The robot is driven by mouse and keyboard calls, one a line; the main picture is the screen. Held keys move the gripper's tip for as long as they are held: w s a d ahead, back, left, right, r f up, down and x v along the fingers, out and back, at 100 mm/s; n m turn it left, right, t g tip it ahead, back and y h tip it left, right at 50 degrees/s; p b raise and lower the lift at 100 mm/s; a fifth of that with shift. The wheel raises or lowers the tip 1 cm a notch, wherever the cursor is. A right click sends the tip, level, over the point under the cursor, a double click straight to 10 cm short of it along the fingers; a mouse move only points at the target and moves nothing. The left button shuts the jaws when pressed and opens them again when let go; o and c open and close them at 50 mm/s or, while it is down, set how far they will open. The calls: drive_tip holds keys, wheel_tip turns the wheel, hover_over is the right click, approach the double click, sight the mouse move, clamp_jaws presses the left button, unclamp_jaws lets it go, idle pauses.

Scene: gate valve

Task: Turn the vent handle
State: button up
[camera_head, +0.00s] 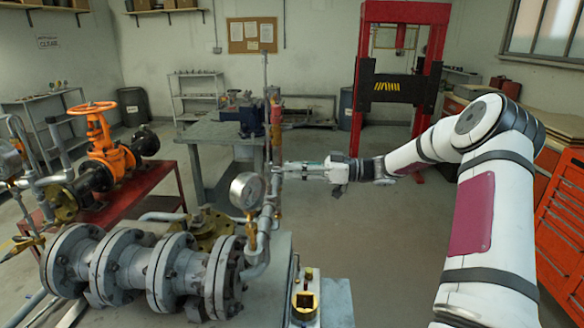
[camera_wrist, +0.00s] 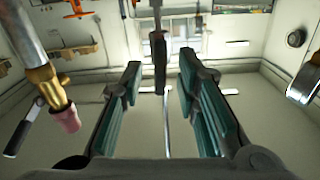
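In the wrist view a dark, narrow lever handle (camera_wrist: 159,65) hangs from above, between and just beyond the tips of my gripper (camera_wrist: 160,72). It looks like the vent handle. The two teal-padded fingers are spread, with a gap on each side of the handle. A second black-gripped lever (camera_wrist: 22,130) is at the left, outside the fingers. In the head view my gripper (camera_head: 285,168) reaches left to the upright pipework (camera_head: 268,200) beside the pressure gauge (camera_head: 247,191). The handle cannot be made out there.
A brass fitting with a pink end (camera_wrist: 60,105) is close on the left in the wrist view. Flanged grey pipe (camera_head: 135,270) fills the front left, with an orange valve (camera_head: 105,145) behind it. A grey bench (camera_head: 200,135) stands behind the pipework. Open floor lies under my arm.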

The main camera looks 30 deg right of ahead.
drive_tip(key=shift+w+a, duration=0.4)
drive_tip(key=shift+a, duration=0.2)
clamp_jaws()
